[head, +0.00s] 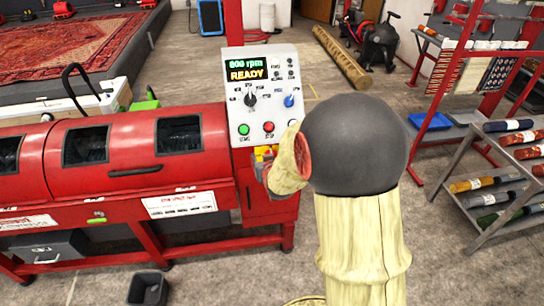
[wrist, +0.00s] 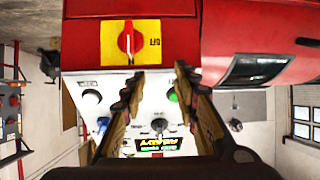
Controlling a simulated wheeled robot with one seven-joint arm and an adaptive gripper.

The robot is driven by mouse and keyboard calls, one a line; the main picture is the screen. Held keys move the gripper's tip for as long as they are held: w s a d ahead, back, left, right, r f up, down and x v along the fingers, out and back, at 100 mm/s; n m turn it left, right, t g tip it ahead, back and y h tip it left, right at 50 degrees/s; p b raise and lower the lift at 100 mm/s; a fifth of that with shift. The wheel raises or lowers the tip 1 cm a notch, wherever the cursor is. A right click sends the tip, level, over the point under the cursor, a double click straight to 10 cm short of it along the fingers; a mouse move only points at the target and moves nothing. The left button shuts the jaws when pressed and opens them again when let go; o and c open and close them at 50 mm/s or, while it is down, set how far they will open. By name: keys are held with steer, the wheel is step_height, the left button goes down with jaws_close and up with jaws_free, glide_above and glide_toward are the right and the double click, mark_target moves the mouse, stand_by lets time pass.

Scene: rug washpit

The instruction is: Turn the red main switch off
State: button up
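The red main switch (wrist: 130,40) is a round knob with a grip bar on a yellow plate (wrist: 108,53). In the upside-down wrist view its bar stands upright in the picture, and a sideways "OFF" label sits to its right. In the head view only part of the yellow plate (head: 264,152) shows below the control panel; my arm covers the rest. My gripper (wrist: 158,74) is open and empty, its two fingers apart in front of the panel. The fingertips appear just below the yellow plate in the wrist picture, with no visible contact with the knob.
The control panel (head: 282,75) has a lit display reading "800 rpm READY", black and blue knobs, and green and red buttons close to my fingers. The red machine (head: 120,165) extends left. A rack with rolls (head: 500,165) stands right. A dark bin (head: 147,288) is on the floor.

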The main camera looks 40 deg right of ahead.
steer(key=w+d+f+m+h+b, duration=0.1)
steer(key=w+d+f+b, duration=0.1)
steer(key=w+d+f, duration=0.3)
steer(key=d+f, duration=0.2)
steer(key=d, duration=0.2)
steer(key=shift+f+t+h, duration=0.15)
steer(key=shift+t+h, duration=0.15)
steer(key=shift+c, duration=1.2)
jaws_close()
